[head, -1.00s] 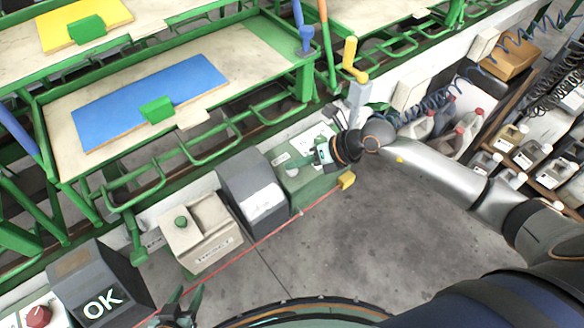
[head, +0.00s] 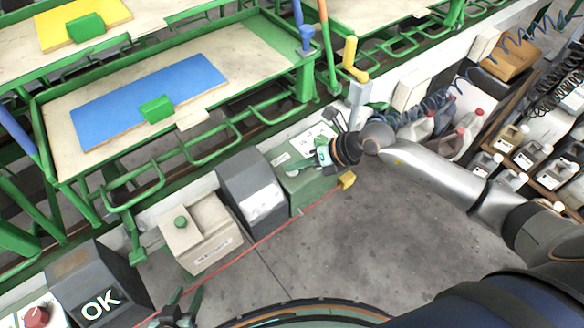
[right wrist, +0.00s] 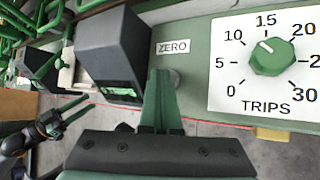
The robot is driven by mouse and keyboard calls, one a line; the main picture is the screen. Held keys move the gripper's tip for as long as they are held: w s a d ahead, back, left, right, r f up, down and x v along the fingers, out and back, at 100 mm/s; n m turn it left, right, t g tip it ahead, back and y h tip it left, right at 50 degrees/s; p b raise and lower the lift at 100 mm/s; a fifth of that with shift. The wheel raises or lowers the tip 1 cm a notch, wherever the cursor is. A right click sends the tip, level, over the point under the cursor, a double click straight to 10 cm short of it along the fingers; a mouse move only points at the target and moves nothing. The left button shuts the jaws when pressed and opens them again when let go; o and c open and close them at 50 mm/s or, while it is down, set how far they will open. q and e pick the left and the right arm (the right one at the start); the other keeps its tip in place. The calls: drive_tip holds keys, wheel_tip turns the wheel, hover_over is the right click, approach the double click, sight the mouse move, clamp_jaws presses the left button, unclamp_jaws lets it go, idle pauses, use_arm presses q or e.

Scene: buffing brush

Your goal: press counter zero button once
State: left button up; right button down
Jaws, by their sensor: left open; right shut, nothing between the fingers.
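The green counter box (head: 304,186) stands right of a dark grey box in the head view. In the right wrist view its face (right wrist: 196,30) carries a ZERO label (right wrist: 171,47) and a round metal button (right wrist: 176,76) just below it. My right gripper (head: 290,165) is shut and empty. In the right wrist view its fingertips (right wrist: 161,72) lie right below the label and overlap the button, hiding part of it; I cannot tell whether they touch it. My left gripper (head: 180,310) is open and empty at the bottom of the head view.
A TRIPS dial with a green knob (right wrist: 270,57) is right of the button. The dark grey box (head: 252,188) and a beige box with a green button (head: 181,222) stand left. A green rack with a blue board (head: 150,100) rises behind. The floor (head: 380,245) in front is clear.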

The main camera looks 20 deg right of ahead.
sight(297, 173)
drive_tip(key=shift+r+p, duration=0.8)
drive_tip(key=shift+p, duration=0.1)
wheel_tip(297, 173, up, 5)
drive_tip(key=p, duration=0.4)
drive_tip(key=shift+r+p, duration=0.15)
drive_tip(key=shift+p, duration=0.25)
